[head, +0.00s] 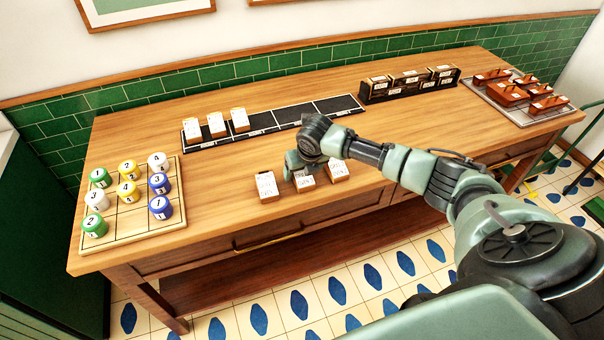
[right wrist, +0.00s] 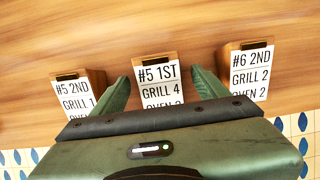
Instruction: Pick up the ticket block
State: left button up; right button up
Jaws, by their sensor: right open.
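Three ticket blocks, wooden with white printed faces, stand in a row near the table's front edge: a left one (head: 267,187), a middle one (head: 304,183) and a right one (head: 337,172). In the right wrist view the left block (right wrist: 77,98) reads "#5 2ND GRILL 1", the middle block (right wrist: 159,84) "#5 1ST GRILL 4", the right block (right wrist: 248,74) "#6 2ND GRILL 2". My right gripper (head: 293,167) is open and empty. Its fingers (right wrist: 160,84) show on either side of the middle block; contact cannot be told. My left gripper is out of view.
Behind is a black rail (head: 285,115) with several ticket blocks (head: 217,124) at its left end. A board (head: 133,222) with numbered jars is at left, dark boxes (head: 409,82) at the back, and a tray (head: 503,93) with copper-coloured items at right.

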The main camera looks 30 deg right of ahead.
jog(key=shift+w+f, duration=0.1)
jog(key=shift+f, duration=0.2)
jog(key=c, duration=1.6)
jog(key=shift+o, duration=0.2)
jog(key=shift+r, duration=0.15)
